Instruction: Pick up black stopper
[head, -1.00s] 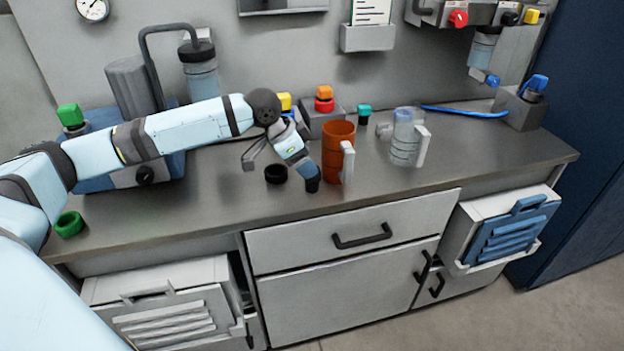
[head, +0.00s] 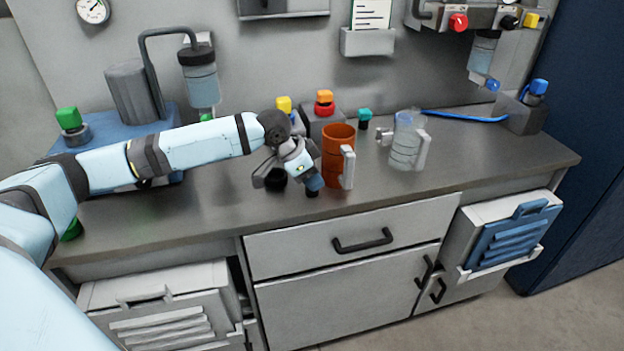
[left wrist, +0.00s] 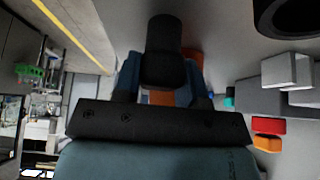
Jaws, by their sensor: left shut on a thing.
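My left gripper (head: 311,184) is over the counter, just left of the orange mug, and points down and to the right. It is shut on the black stopper (head: 312,193), whose dark end shows below the fingertips. In the left wrist view the black stopper (left wrist: 163,52) stands out as a dark cylinder between the bluish fingers (left wrist: 162,90). Whether it touches the counter I cannot tell. My right gripper is not in view.
Coloured knobs (head: 324,102) stand behind. The counter's right part (head: 480,155) is free.

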